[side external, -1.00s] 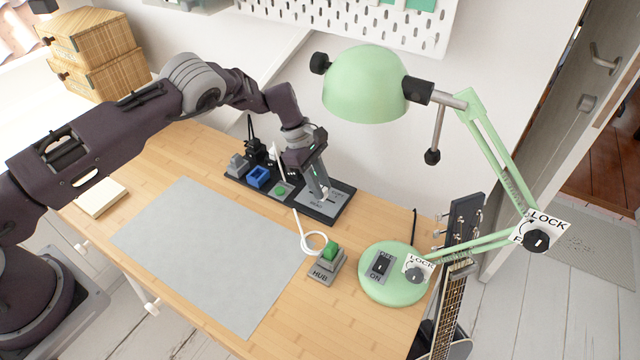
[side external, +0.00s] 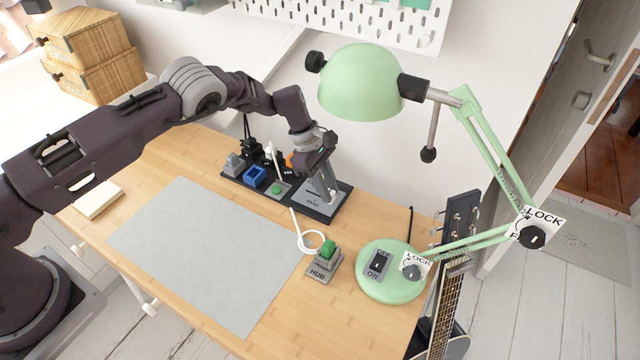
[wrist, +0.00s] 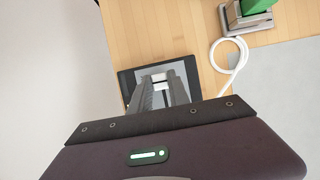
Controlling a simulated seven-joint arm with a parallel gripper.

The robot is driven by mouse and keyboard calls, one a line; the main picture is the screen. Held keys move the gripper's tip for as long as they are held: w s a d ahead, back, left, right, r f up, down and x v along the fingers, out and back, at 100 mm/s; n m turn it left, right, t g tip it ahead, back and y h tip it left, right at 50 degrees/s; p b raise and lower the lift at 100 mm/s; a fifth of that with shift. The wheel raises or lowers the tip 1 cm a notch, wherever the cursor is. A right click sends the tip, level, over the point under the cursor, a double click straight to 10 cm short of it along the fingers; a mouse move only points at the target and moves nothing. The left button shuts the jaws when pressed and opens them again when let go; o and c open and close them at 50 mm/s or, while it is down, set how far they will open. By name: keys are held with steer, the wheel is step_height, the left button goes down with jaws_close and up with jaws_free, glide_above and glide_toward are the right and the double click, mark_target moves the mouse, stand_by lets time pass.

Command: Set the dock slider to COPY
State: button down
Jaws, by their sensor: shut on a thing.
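The dock (side external: 313,213) is a black strip on the desk's back edge with a grey plate at its right end. The slider plate (side external: 331,187) carries small lettering that I cannot fully read. My gripper (side external: 328,192) points down at this plate. In the wrist view my gripper (wrist: 160,86) has its fingers close together over the dock plate (wrist: 128,80), around a small pale piece, which I take as the slider knob (wrist: 160,86). The fingers hide most of it, so I cannot tell which label it stands at.
A green lamp (side external: 391,272) is to the right. A blue block (side external: 255,176) sits on the dock's left part. The grey mat (side external: 205,260) is clear.

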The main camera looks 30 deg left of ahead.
mark_target(319, 196)
steer(key=shift+d, duration=0.2)
steer(key=c, duration=1.2)
jaws_free()
steer(key=shift+a, duration=0.1)
steer(key=v, duration=0.7)
